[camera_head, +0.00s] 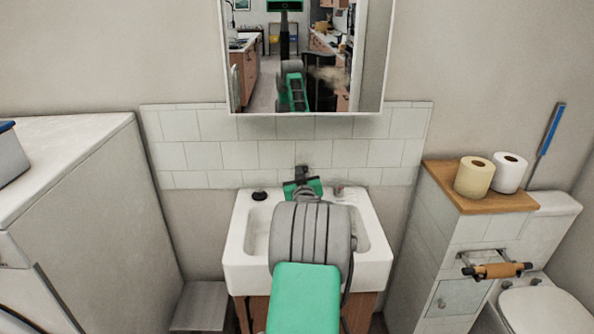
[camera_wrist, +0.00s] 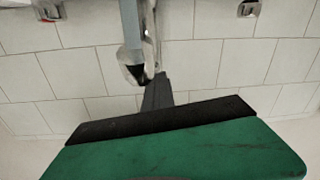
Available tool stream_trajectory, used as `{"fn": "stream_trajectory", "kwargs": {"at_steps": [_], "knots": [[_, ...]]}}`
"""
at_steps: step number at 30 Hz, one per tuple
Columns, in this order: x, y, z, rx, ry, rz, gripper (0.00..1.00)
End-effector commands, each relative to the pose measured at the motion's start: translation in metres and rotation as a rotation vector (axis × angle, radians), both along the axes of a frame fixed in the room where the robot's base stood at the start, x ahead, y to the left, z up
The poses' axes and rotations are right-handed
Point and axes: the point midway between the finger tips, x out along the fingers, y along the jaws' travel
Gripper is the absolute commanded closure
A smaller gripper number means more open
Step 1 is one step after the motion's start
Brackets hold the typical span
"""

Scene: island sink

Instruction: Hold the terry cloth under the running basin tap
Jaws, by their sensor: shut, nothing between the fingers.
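The white basin (camera_head: 377,268) is below the mirror, partly hidden by my arm. My green-and-black gripper (camera_head: 302,183) is over its back part, near the tiled wall. In the wrist view, the dark fingers of my gripper (camera_wrist: 157,92) are together with nothing between them. The chrome tap (camera_wrist: 135,62) appears right beside the fingertips; I cannot tell whether they touch. A pale blue-grey strip (camera_wrist: 130,22) adjoins the tap; I cannot tell whether it is water. No terry cloth shows in either view.
A mirror cabinet (camera_head: 375,55) hangs above the basin. A white appliance (camera_head: 75,160) stands at left. At right are a tiled unit with a wooden top (camera_head: 440,175), two paper rolls (camera_head: 474,177) and a toilet (camera_head: 545,310).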

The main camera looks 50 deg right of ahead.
Motion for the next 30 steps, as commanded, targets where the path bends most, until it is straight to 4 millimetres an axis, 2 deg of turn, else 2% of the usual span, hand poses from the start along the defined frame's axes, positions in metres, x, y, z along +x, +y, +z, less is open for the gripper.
{"fn": "stream_trajectory", "kwargs": {"at_steps": [1, 5, 27, 29, 30], "knots": [[-0.010, -0.003, 0.008, -0.014, -0.002, -0.019, 0.69], [-0.015, 0.006, 0.015, -0.021, -0.006, -0.017, 0.65], [-0.051, 0.049, 0.038, -0.028, -0.010, -0.015, 0.68], [-0.053, 0.051, 0.039, -0.027, -0.009, -0.015, 0.62], [-0.053, 0.053, 0.038, -0.026, -0.009, -0.014, 0.62]]}}
